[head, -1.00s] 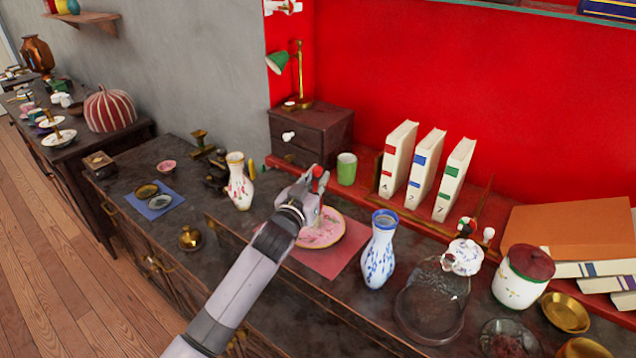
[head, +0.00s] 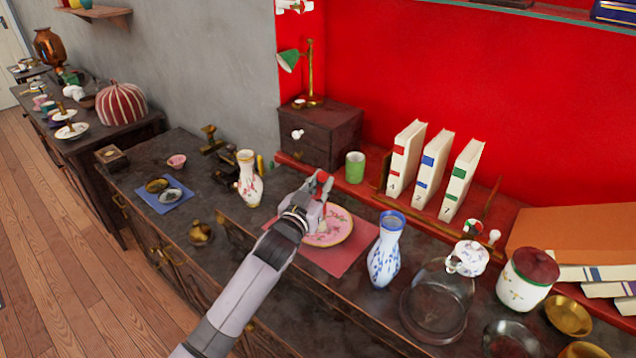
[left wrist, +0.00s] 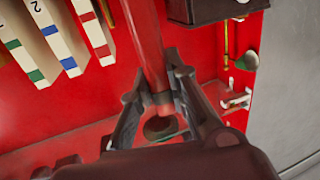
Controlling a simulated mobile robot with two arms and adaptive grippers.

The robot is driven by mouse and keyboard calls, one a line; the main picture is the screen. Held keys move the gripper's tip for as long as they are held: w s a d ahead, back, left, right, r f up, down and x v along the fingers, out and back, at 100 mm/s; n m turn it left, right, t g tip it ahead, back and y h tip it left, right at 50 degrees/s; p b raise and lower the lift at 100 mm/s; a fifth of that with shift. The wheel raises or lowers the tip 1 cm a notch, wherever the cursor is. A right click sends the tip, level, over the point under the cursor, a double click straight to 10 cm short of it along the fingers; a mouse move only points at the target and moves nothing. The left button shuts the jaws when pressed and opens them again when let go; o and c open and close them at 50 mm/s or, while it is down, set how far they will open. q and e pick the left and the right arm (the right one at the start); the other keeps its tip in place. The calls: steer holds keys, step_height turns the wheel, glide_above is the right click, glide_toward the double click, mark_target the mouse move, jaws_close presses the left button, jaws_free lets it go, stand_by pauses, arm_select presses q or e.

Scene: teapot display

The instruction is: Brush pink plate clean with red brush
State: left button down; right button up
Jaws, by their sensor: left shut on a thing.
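The pink plate (head: 342,232), patterned and with a gold-coloured rim, lies on a reddish-pink cloth (head: 340,261) on the dark cabinet top. My left gripper (head: 319,190) is over the plate's left part and hides some of it. It is shut on the red brush (head: 325,178), whose red end shows between the fingers. In the left wrist view the red handle (left wrist: 146,45) runs between the two fingers (left wrist: 160,95). A pale part shows below the gripper at the plate; I cannot tell whether it touches. My right gripper is not in view.
A blue-and-white vase (head: 386,250) stands close right of the plate, and a glass dome (head: 438,300) beyond it. A white floral vase (head: 248,180) stands to the left. A green cup (head: 355,167) and books (head: 433,170) are behind.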

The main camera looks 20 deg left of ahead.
arm_select(q)
steer(key=shift+w+d+p, duration=0.3)
steer(key=shift+d+p, duration=0.4)
steer(key=shift+p, duration=0.05)
stand_by(1.2)
steer(key=shift+r, duration=0.15)
step_height(320, 180, up, 6)
steer(key=p, duration=0.5)
steer(key=shift+p, duration=0.3)
